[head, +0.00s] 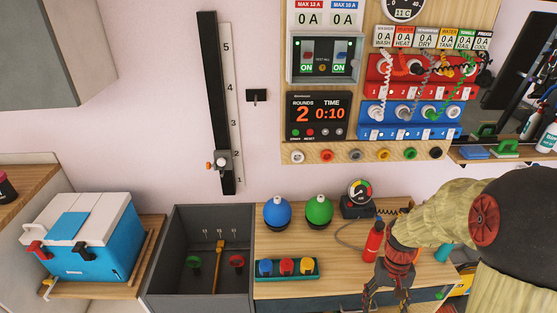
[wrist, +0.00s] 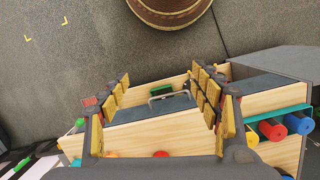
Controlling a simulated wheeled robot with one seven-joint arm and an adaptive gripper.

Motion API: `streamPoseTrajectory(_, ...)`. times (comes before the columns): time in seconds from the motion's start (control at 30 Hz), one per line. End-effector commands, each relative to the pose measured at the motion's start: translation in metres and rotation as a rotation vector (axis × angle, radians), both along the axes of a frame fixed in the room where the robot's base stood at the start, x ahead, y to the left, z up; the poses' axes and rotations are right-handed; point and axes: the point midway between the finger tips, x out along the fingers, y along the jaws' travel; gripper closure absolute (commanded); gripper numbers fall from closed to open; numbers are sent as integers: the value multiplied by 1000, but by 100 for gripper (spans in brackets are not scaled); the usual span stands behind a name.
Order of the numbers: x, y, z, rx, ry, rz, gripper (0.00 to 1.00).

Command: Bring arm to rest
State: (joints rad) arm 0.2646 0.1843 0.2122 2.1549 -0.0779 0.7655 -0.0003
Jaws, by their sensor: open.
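My gripper (head: 386,297) hangs at the lower right of the head view, pointing down at the right part of the wooden bench (head: 335,258). My arm reaches it from the right in a yellowish sleeve. In the wrist view my gripper (wrist: 161,100) has its yellow-padded fingers spread wide with nothing held between them. Beyond the fingers a wood-fronted drawer unit (wrist: 160,133) with a metal handle (wrist: 169,95) shows. The fingertips' exact distance to the bench front cannot be told.
A red bottle (head: 373,241) and a gauge (head: 360,192) stand close to my gripper. Blue (head: 277,213) and green (head: 319,211) domes, a button strip (head: 286,269) and a grey bin (head: 205,232) lie left. Grey floor (wrist: 60,75) and a round brown object (wrist: 168,12) show in the wrist view.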

Motion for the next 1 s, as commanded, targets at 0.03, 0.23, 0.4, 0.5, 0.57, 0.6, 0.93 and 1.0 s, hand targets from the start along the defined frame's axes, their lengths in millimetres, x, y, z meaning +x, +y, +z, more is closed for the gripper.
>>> streamPoseTrajectory(0.03, -6, 8, 21, -2, -22, 6, 36)
streamPoseTrajectory(0.23, -36, 38, 86, -2, -98, 27, 36)
streamPoseTrajectory(0.4, -60, 60, 132, -4, -193, 53, 36)
streamPoseTrajectory(0.5, -72, 72, 155, -8, -264, 72, 36)
streamPoseTrajectory(0.57, -78, 78, 169, -11, -315, 86, 36)
streamPoseTrajectory(0.6, -81, 82, 178, -13, -348, 95, 36)
streamPoseTrajectory(0.93, -98, 106, 255, -30, -622, 176, 36)
streamPoseTrajectory(1.0, -100, 109, 263, -30, -651, 187, 36)
